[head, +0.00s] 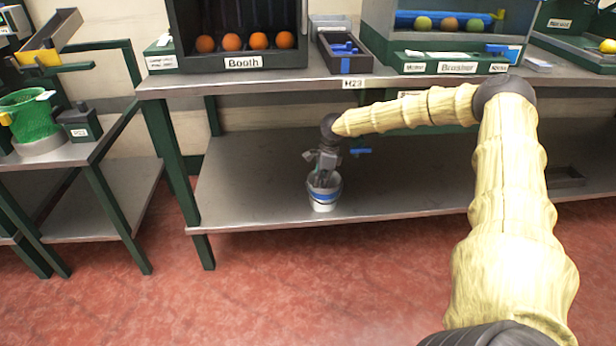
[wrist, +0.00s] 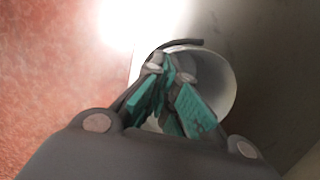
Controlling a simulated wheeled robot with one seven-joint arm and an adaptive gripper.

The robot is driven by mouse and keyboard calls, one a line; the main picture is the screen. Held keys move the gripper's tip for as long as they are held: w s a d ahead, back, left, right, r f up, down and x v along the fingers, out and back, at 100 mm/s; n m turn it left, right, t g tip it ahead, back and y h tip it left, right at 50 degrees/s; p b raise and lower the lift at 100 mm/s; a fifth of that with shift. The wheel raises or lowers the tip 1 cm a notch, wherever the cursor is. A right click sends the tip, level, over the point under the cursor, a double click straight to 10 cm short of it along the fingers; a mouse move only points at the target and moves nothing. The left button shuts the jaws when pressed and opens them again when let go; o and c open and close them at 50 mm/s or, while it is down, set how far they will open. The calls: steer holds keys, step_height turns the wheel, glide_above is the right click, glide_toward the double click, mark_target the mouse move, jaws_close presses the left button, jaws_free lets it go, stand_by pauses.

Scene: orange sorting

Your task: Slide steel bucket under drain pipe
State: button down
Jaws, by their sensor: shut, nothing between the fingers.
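A small steel bucket (head: 323,204) with a blue band stands upright on the lower shelf, near its front edge. My gripper (head: 322,181) points down at the bucket's mouth, and its fingertips appear to be inside or just above the rim. In the wrist view, the round pale bucket (wrist: 222,75) lies behind my shut, teal-padded fingers (wrist: 172,98), which hold nothing. I cannot tell whether the fingers touch the bucket wall. A blue handle-like part (head: 360,152) shows just right of my wrist, under the bench. I cannot make out the drain pipe itself.
The lower shelf (head: 420,188) is clear right of the bucket, up to a dark tray (head: 566,177) at the far right. The bench top (head: 290,82) hangs above, with a booth (head: 240,30) of oranges. A green bench leg (head: 168,150) stands at left.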

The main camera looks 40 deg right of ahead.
steer(key=shift+s+d+f+p, duration=0.1)
steer(key=shift+s+d+p, duration=0.1)
steer(key=shift+s+d, duration=0.25)
steer(key=shift+s+d+p, duration=0.15)
steer(key=shift+s+d, duration=0.1)
steer(key=shift+d, duration=0.35)
